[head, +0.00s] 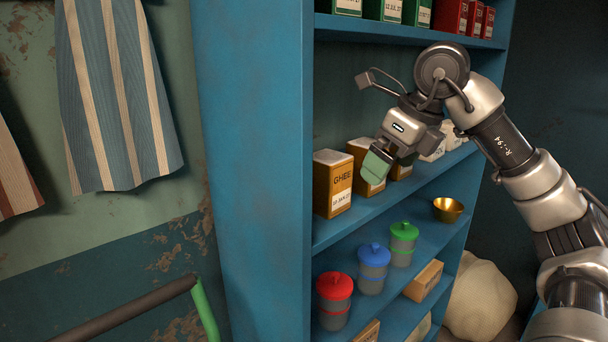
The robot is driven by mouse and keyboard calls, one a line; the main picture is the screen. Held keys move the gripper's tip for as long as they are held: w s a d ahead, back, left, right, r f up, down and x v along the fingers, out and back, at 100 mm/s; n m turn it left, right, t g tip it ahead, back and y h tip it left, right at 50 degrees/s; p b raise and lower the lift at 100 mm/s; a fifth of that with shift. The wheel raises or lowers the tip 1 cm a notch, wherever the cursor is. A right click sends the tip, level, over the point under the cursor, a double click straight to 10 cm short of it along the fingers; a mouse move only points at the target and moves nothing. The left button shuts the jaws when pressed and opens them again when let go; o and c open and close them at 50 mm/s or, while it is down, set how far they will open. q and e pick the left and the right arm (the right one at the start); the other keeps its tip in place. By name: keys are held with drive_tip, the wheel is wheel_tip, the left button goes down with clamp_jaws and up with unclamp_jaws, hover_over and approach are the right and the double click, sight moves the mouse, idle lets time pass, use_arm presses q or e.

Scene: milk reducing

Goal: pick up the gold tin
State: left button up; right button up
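Several gold tins stand on the middle shelf. Another gold tin (400,170) shows to the right, also partly covered. My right gripper reaches in from the right, its green-padded fingertip in front of the second tin. Whether it touches that tin is unclear. The other finger is hidden, so its opening cannot be judged. My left gripper is out of view.
White boxes (433,150) stand farther along the middle shelf. Below are red-, blue- and green-lidded jars (373,268), a brass bowl (448,209) and a tan box (423,281). The blue side panel (255,150) bounds the shelves at left. A sack (480,298) sits right.

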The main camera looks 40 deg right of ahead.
sight(332, 156)
drive_tip(key=w+p, duration=0.1)
drive_tip(key=w, duration=0.2)
drive_tip(key=w+a+p, duration=0.1)
drive_tip(key=w, duration=0.2)
drive_tip(key=w+p, duration=0.1)
drive_tip(key=w, duration=0.2)
drive_tip(key=shift+w+a+r, duration=0.15)
drive_tip(key=shift+w+a, duration=0.05)
drive_tip(key=shift+a, duration=0.05)
drive_tip(key=shift+w+a+r+p, duration=0.15)
drive_tip(key=shift+w+p, duration=0.3)
drive_tip(key=shift+p, duration=0.05)
drive_tip(key=x, duration=0.3)
drive_tip(key=p+x, duration=0.1)
drive_tip(key=x, duration=0.1)
drive_tip(key=shift+w, duration=0.25)
drive_tip(key=shift+c, duration=0.5)
drive_tip(key=c, duration=1.1)
